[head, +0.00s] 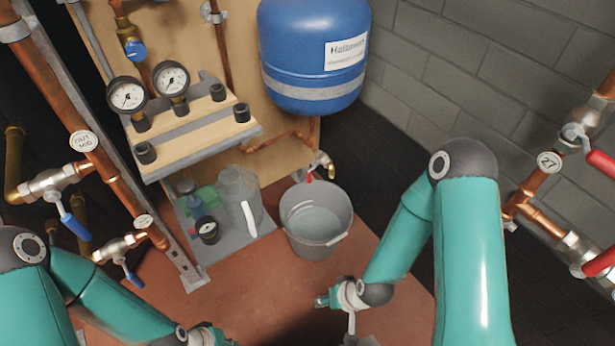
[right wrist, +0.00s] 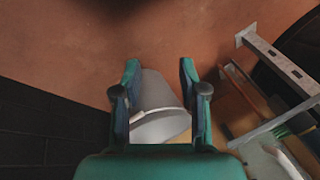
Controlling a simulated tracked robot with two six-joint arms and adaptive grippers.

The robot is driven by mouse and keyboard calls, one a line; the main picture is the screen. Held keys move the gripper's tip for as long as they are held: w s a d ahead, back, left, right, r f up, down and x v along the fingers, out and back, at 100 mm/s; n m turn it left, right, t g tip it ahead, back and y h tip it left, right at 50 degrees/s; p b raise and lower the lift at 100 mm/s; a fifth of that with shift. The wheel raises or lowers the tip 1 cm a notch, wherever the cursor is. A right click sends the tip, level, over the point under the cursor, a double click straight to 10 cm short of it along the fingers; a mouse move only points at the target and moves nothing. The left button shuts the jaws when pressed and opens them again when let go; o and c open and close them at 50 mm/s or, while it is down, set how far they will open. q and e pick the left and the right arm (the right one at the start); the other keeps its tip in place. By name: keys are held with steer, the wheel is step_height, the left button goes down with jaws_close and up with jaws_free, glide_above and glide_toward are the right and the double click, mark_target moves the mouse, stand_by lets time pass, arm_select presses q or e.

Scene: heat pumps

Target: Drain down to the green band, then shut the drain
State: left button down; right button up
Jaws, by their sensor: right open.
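A grey bucket (head: 317,246) stands on the floor below the board with pale liquid inside. A brass drain tap (head: 324,163) with a small red handle (head: 309,176) sits just above its back rim; whether it is open is too small to tell. Two round gauges (head: 127,96) (head: 171,79) are on the board; no green band can be made out. My right gripper (head: 325,299) is open and empty in front of the bucket, apart from it. In the right wrist view the bucket (right wrist: 155,90) shows beyond the fingers (right wrist: 160,84). My left gripper (head: 207,337) is at the bottom edge, its jaws unclear.
A blue tank (head: 312,55) hangs above the bucket. Copper pipes with blue-handled valves (head: 75,229) are at left, red-handled ones (head: 601,163) at right. Floor in front is clear.

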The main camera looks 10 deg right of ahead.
steer(key=w+d+r+t+h, duration=0.2)
steer(key=w+d+t, duration=0.25)
steer(key=w, duration=0.55)
steer(key=m+t+h, duration=0.1)
steer(key=t+h, duration=0.5)
steer(key=t, duration=0.3)
glide_toward(309, 178)
steer(key=s+d, duration=0.5)
steer(key=a+f+n+t+b, duration=0.1)
steer(key=a+b, duration=0.1)
steer(key=a, duration=0.4)
steer(key=b+x, duration=0.5)
steer(key=x, duration=1)
steer(key=shift+w, duration=0.1)
steer(key=shift+w+r+y, duration=0.1)
steer(key=shift+w+y, duration=0.2)
steer(key=shift+w, duration=0.1)
jaws_close()
